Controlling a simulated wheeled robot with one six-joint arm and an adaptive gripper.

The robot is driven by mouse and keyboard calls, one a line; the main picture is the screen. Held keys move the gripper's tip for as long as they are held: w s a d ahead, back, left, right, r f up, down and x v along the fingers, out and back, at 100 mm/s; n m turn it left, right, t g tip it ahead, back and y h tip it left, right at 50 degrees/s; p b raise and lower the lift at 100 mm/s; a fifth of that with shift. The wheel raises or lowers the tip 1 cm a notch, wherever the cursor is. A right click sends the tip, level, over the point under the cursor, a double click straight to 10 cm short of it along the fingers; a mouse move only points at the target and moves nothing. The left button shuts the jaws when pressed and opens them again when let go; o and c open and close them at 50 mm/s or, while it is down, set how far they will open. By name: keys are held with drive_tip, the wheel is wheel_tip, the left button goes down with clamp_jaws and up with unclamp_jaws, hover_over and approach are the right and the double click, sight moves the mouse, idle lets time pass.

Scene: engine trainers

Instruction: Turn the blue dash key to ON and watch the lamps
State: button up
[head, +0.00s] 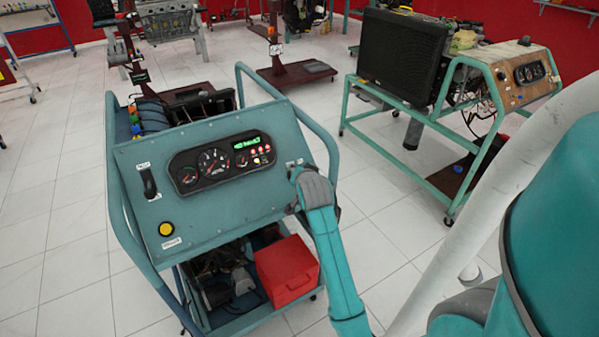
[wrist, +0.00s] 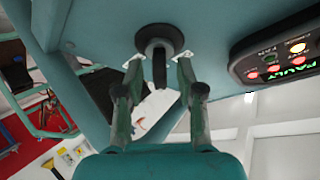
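The teal engine trainer's sloped dash panel (head: 225,200) faces me in the head view. In the wrist view a dark round key switch with a narrow upright grip (wrist: 159,50) stands out from the panel; it looks black there, not blue. My gripper (wrist: 158,62) is open, with one fingertip on each side of the key grip and a visible gap on both sides. In the head view my gripper (head: 300,180) is at the panel's right edge and hides the key. Red and orange lamps (head: 261,155) are lit in the gauge cluster, also in the wrist view (wrist: 290,62).
The cluster has round gauges (head: 213,162) and a lit green display (head: 246,143). A black lever (head: 148,182) and yellow button (head: 166,229) are at the panel's left. A teal guard rail (head: 318,118) runs beside the panel. A red box (head: 286,270) sits below.

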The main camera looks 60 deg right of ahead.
drive_tip(key=v, duration=1.1)
drive_tip(key=shift+s+a, duration=0.15)
drive_tip(key=shift+a, duration=0.05)
drive_tip(key=s+a+f+n+t+y, duration=0.2)
drive_tip(key=a+f+n, duration=0.3)
drive_tip(key=a, duration=0.7)
drive_tip(key=s+a+f+n+t+y, duration=0.2)
drive_tip(key=s+a+f+n+t, duration=0.3)
drive_tip(key=a, duration=0.6)
drive_tip(key=s+a+r+n+y, duration=0.2)
drive_tip(key=s+a+n+y, duration=0.3)
drive_tip(key=s+a, duration=0.8)
drive_tip(key=shift+s+a+n+y, duration=0.35)
drive_tip(key=shift+s+n, duration=0.55)
drive_tip(key=shift+s, duration=0.95)
